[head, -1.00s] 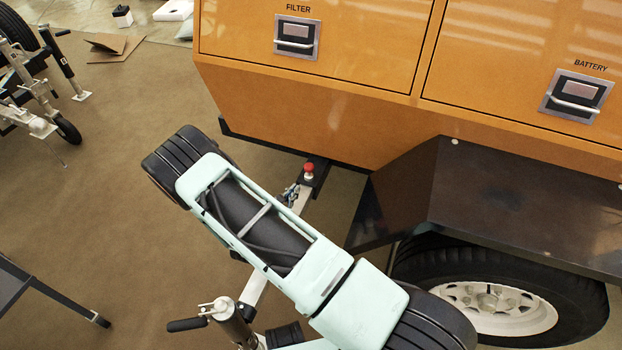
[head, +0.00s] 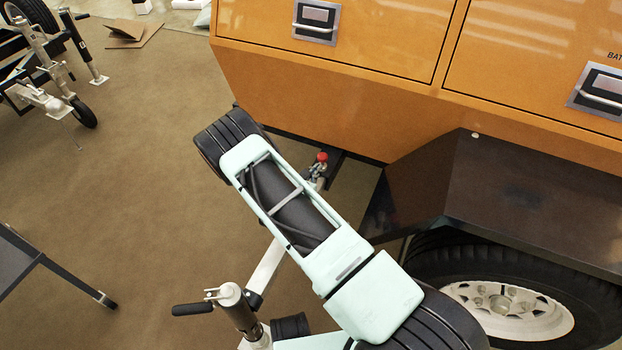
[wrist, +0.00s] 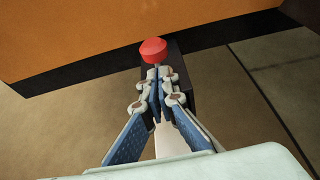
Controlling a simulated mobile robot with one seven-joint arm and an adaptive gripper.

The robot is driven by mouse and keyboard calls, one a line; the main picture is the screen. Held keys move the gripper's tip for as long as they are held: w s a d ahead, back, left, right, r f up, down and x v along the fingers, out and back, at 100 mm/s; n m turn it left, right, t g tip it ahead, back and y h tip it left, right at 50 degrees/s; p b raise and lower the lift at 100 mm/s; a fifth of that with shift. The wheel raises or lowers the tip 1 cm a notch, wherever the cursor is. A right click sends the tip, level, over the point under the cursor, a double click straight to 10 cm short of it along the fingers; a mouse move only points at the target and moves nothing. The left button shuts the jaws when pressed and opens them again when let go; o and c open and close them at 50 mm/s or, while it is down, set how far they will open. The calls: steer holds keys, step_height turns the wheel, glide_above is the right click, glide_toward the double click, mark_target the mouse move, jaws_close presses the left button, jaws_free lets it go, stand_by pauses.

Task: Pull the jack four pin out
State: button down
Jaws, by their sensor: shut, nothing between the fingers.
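A pin with a red knob (wrist: 153,50) stands on a dark bracket at the trailer's lower edge. The knob also shows in the head view (head: 322,157), just beyond the end of my arm. My gripper (wrist: 156,84) is shut and empty, with its fingertips just below the knob in the wrist view. I cannot tell whether they touch the pin. The fingers hide the pin's lower part and some of the bracket. In the head view my arm covers most of the gripper.
The orange trailer body (head: 330,90) rises behind the pin. A dark fender (head: 500,200) and a wheel (head: 510,312) stand at right. A jack with a black handle (head: 193,310) is at the lower left. Open floor (head: 140,180) lies to the left.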

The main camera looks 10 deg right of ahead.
mark_target(320, 158)
steer(key=shift+w+d+f, duration=0.2)
steer(key=shift+w+d, duration=0.15)
steer(key=shift+w, duration=0.2)
steer(key=shift+r+p, duration=0.95)
steer(key=shift+r, duration=0.6)
steer(key=shift+w+r, duration=0.1)
steer(key=shift+r, duration=0.05)
